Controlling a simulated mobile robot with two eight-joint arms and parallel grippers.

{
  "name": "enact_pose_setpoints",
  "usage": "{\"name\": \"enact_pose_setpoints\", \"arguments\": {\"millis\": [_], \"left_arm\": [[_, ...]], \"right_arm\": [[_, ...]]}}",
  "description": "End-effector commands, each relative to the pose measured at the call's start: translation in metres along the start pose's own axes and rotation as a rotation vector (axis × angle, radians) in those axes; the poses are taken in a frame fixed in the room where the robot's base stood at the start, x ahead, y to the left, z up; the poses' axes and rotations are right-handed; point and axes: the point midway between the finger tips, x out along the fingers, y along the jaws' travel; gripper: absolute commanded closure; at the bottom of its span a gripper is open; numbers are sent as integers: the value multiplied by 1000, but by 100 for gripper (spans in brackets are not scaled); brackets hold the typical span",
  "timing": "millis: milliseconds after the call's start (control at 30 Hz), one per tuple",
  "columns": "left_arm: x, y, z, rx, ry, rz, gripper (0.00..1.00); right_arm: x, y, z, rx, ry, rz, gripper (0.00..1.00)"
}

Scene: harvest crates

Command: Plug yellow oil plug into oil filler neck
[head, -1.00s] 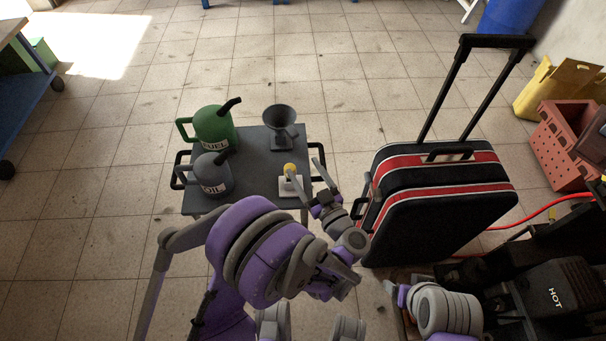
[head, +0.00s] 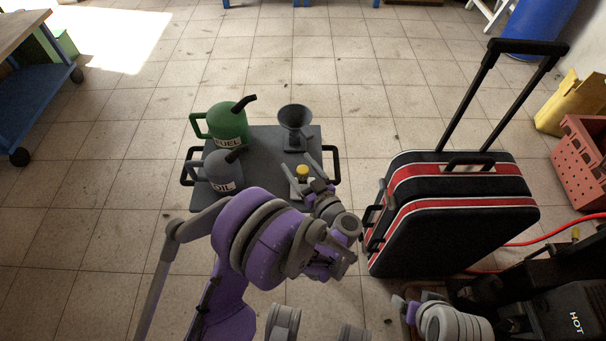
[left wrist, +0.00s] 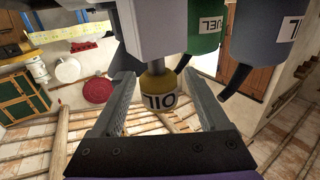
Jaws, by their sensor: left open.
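The yellow oil plug (head: 302,171) stands on a small pale block on the dark cart top. My left gripper (head: 303,172) is open, with its fingers on either side of the plug. In the left wrist view the plug (left wrist: 157,88), marked OIL upside down, sits between the two spread fingers, with gaps on both sides. Part of my right arm (head: 447,320) shows at the bottom right; its finger state is not clear. I cannot make out the oil filler neck on the dark engine (head: 535,275) at the lower right.
The cart (head: 265,143) also holds a green FUEL can (head: 228,122), a grey OIL can (head: 222,172) and a dark funnel (head: 295,120). A black and red suitcase (head: 455,220) stands right of the cart. A red hose (head: 545,234) runs behind it. Tiled floor is clear beyond.

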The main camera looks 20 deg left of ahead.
Motion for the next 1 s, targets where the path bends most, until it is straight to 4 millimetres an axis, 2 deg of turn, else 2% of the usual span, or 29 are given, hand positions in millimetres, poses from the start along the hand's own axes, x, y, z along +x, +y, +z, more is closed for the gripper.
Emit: {"name": "enact_pose_setpoints", "arguments": {"millis": [100, 300, 733, 1000], "left_arm": [[12, 0, 0, 0, 1, -1, 22], [12, 0, -1, 0, 0, 1, 24], [12, 0, -1, -1, 0, 1, 100], [11, 0, -1, -1, 0, 1, 100]], "right_arm": [[2, 0, 0, 0, 0, 0, 24], [2, 0, 0, 0, 0, 0, 24], [2, 0, 0, 0, 0, 0, 24], [1, 0, 0, 0, 0, 0, 24]]}}
